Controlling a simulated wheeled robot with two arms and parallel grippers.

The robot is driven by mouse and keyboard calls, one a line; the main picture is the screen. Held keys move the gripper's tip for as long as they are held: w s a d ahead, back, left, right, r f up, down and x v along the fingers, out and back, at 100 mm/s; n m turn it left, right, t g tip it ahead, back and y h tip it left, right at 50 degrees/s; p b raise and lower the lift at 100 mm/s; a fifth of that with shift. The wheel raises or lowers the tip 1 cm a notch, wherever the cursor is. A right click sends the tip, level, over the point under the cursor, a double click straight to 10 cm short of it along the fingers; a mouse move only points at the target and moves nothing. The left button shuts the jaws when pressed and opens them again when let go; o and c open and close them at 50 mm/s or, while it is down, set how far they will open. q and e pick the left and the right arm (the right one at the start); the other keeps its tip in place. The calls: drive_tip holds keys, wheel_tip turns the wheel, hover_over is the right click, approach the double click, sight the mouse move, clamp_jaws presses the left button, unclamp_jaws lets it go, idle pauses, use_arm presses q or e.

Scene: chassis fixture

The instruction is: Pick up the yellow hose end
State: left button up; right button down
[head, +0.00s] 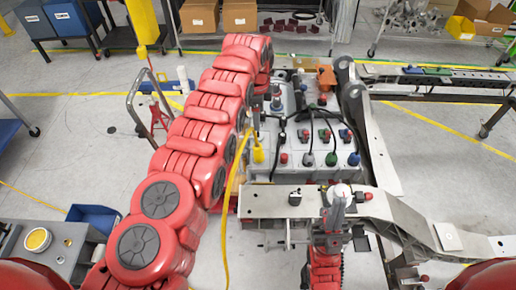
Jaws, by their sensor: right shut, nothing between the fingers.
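The yellow hose end (258,154) is at the left side of the grey box of connectors (310,172), just right of my left arm. Its yellow hose (223,235) runs down toward the bottom of the picture. My right gripper (339,197) comes up from the bottom, over the front metal beam. It is shut and empty, to the right of and below the hose end, apart from it. My large red left arm crosses the picture; what seems to be its gripper (276,100) shows small beyond the box's far left corner, its fingers unclear.
Metal chassis rails (378,145) flank the box on the right, and a beam (270,204) crosses in front. Black cables and coloured connectors cover the box top. A red jack stand (158,117) stands at left. A blue bin (93,217) is at lower left.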

sight(258, 146)
use_arm(q)
drive_tip(key=shift+m+g, duration=0.4)
drive_tip(key=shift+g, duration=0.3)
drive_tip(key=s+f+b, duration=0.1)
drive_tip(key=f+b, duration=0.2)
drive_tip(key=b, duration=0.1)
drive_tip(key=f+b, duration=0.3)
drive_tip(key=s+f+b, duration=0.1)
drive_tip(key=f+b, duration=0.1)
drive_tip(key=b, duration=0.2)
drive_tip(key=shift+s+f+b, duration=0.3)
drive_tip(key=shift+f+b, duration=0.05)
drive_tip(key=shift+f, duration=0.7)
drive_tip(key=shift+p, duration=0.35)
drive_tip(key=shift+s+a+f+p, duration=0.1)
drive_tip(key=shift+f+p, duration=0.5)
drive_tip(key=shift+p, duration=0.1)
drive_tip(key=f, duration=0.3)
drive_tip(key=shift+s+p, duration=0.2)
drive_tip(key=shift+p, duration=0.2)
drive_tip(key=shift+w+f, duration=0.15)
drive_tip(key=shift+f, duration=0.3)
clamp_jaws()
